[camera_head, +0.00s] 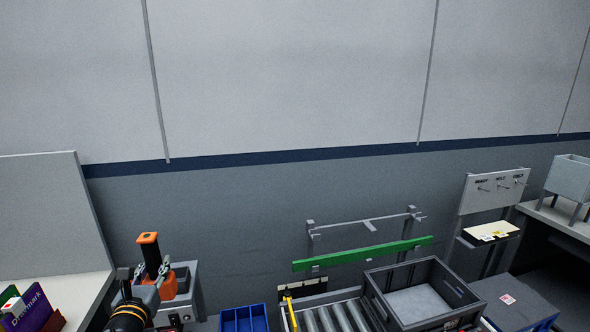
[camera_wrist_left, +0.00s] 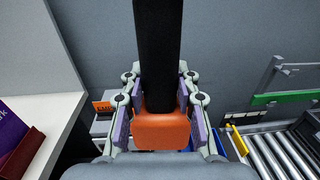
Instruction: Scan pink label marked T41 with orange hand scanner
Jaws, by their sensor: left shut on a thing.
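The orange hand scanner (camera_head: 149,239) has an orange end, a black stem and another orange part lower down. It stands nearly upright at the lower left of the head view. My left gripper (camera_head: 152,274) is shut on it. In the left wrist view the scanner (camera_wrist_left: 161,131) shows as an orange block with a black stem between the fingers. A small whitish label with a red-pink mark (camera_head: 508,299) lies on a dark box at the lower right; its print is too small to read, so I cannot tell whether it is T41. My right gripper is not in view.
A grey holder (camera_head: 193,291) is beside the scanner. A blue bin (camera_head: 243,319), roller conveyor (camera_head: 340,316) and dark grey crate (camera_head: 436,321) stand to the right. A green rail (camera_head: 360,254) runs behind the conveyor. A peg board (camera_head: 490,193) stands further right.

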